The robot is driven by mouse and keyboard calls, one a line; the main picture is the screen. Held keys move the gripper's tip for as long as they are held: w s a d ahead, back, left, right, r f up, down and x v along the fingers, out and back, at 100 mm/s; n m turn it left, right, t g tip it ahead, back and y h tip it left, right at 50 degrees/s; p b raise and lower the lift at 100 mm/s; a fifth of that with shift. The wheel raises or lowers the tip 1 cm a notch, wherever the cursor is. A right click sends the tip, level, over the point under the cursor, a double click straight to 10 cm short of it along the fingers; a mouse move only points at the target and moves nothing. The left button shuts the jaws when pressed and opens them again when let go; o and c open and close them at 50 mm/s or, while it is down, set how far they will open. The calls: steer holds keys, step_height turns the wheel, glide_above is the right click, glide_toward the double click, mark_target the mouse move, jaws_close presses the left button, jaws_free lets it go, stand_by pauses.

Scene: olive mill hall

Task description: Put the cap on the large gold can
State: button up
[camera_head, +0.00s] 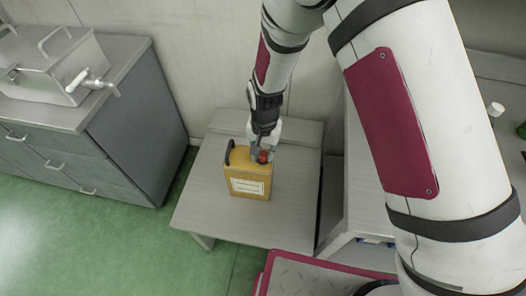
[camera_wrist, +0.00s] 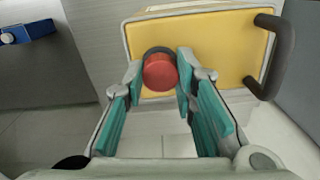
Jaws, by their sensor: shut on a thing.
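The large gold can (camera_head: 250,176) stands upright on a low grey table, with a white label on its front and a dark handle (camera_head: 229,152) at its left. In the wrist view its yellow top (camera_wrist: 205,50) fills the upper middle, with the dark handle (camera_wrist: 268,60) at the right. The red cap (camera_wrist: 160,72) is between the fingers of my gripper (camera_wrist: 160,82), which is shut on it. The cap is at the dark round neck on the can's top; whether it is seated cannot be told. In the head view the cap (camera_head: 263,156) shows beneath my gripper (camera_head: 264,148).
The low table (camera_head: 200,205) is bare around the can. A grey cabinet (camera_head: 140,115) with a metal tank (camera_head: 55,65) stands at the left. A wall is behind the table. A higher bench (camera_head: 358,190) is at the right. A blue object (camera_wrist: 28,32) shows in the wrist view.

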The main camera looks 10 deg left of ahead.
steer(key=o, duration=1.1)
steer(key=shift+c, duration=0.2)
steer(key=shift+c, duration=1.1)
steer(key=n+b, duration=0.1)
steer(key=n, duration=0.3)
steer(key=shift+f, duration=0.1)
steer(key=n+b, duration=0.2)
steer(key=n, duration=0.3)
steer(key=n+b, duration=0.1)
steer(key=n, duration=0.4)
steer(key=n+b, duration=0.1)
steer(key=n, duration=0.4)
steer(key=shift+n+b, duration=0.3)
